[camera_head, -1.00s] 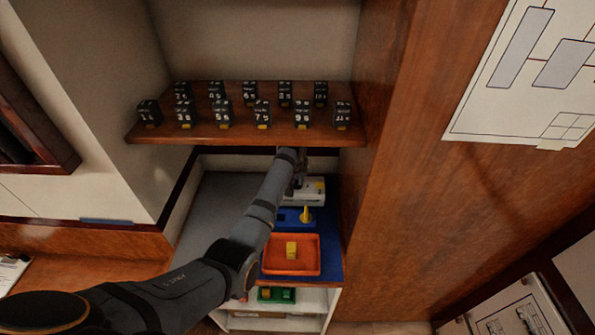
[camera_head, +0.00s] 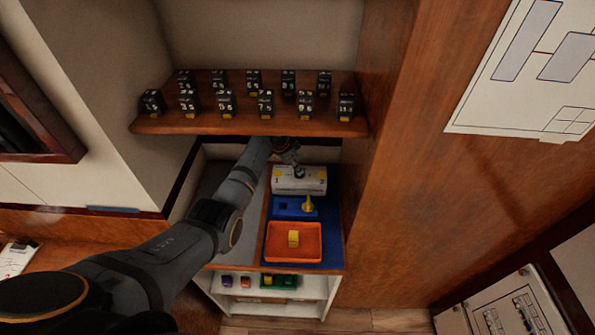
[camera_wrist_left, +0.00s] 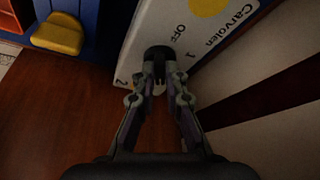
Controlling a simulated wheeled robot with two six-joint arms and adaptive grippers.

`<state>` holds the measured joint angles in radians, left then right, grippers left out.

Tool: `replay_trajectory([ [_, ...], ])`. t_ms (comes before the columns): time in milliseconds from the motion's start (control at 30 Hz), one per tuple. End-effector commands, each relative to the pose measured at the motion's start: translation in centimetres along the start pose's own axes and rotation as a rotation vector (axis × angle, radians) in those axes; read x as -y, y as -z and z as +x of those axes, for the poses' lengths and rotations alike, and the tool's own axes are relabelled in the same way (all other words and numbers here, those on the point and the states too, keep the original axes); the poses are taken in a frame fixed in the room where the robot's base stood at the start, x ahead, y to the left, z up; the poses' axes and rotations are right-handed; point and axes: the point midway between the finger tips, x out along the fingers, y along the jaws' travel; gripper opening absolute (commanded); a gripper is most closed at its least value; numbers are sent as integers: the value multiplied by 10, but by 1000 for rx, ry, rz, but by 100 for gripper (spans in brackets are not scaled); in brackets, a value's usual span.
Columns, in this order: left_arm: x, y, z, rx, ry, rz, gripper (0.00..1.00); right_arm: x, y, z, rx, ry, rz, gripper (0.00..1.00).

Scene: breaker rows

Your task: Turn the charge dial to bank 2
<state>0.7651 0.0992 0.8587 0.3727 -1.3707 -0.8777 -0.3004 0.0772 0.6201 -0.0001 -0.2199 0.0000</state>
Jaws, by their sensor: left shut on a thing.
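The white charge box (camera_head: 312,186) stands at the back of the blue-topped surface, below the breaker shelf. In the left wrist view its face (camera_wrist_left: 205,50) reads OFF, 1 and 2 beside a black dial (camera_wrist_left: 158,52). My left gripper (camera_wrist_left: 160,86) is shut on this dial, one finger on each side. In the head view the gripper (camera_head: 298,170) comes down onto the box from the left. The fingers partly hide the dial, and I cannot tell which mark it points to. My right gripper is not in view.
A blue block with a yellow knob (camera_head: 309,204) and an orange tray (camera_head: 270,256) holding a yellow piece (camera_head: 293,239) stand in front. The wooden shelf (camera_head: 200,127) with several black breakers hangs above. A wooden wall (camera_head: 400,190) closes the right side.

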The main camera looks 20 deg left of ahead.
Motion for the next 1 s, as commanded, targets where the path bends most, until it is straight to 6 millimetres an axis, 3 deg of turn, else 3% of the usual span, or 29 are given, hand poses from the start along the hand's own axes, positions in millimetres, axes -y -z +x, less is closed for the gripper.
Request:
replay_trajectory([
  [33, 3, -1, 4, -1, -12, 39, 0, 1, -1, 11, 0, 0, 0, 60],
  [500, 6, 0, 3, -1, -146, 367, 0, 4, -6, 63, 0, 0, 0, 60],
  [1000, 7, 2, -1, 0, -192, 477, 0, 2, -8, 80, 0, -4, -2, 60],
])
